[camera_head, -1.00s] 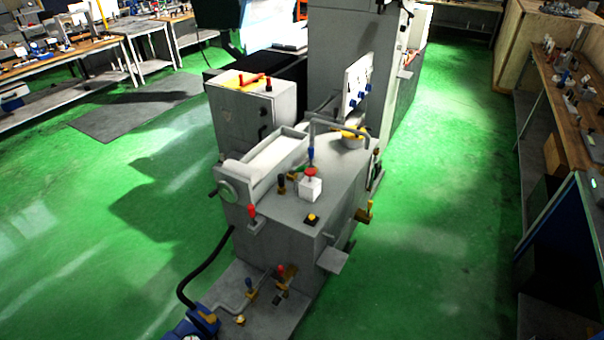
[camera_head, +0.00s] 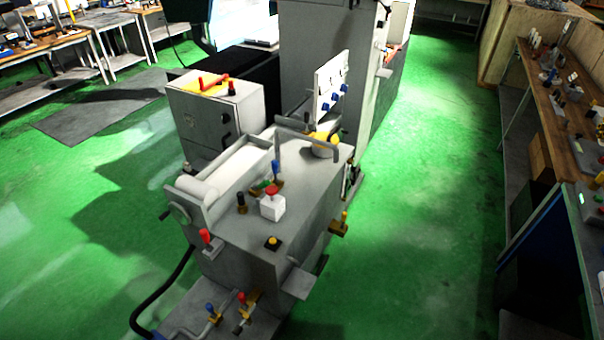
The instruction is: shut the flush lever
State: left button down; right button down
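The grey cylindrical grinder (camera_head: 250,225) stands in the middle of the view. Several small levers sit on it, and I cannot tell which one is the flush lever. A blue-handled lever (camera_head: 276,168) stands upright on the top, behind a red button on a white box (camera_head: 271,204). A black-knobbed lever (camera_head: 241,201) is left of that box. A red-handled lever (camera_head: 206,238) is at the front left edge. A yellow-handled lever (camera_head: 343,222) sticks out at the right side. A blue-handled lever (camera_head: 210,311) and a red-handled lever (camera_head: 241,298) are low in front. Neither gripper shows.
A grey cabinet (camera_head: 215,115) stands behind the grinder's left part. A black hose (camera_head: 160,292) curves to the floor at front left. A workbench (camera_head: 560,110) with several items runs along the right. The green floor (camera_head: 430,200) between grinder and bench is clear.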

aim_at(263, 184)
jog(key=i+l+z, duration=0.1)
jog(key=i+l, duration=0.3)
jog(key=i+l+z, duration=0.1)
jog(key=i+l, duration=0.3)
jog(key=i, duration=0.2)
jog(key=i+l+z, duration=0.1)
jog(key=i+l, duration=0.25)
jog(key=i, duration=0.15)
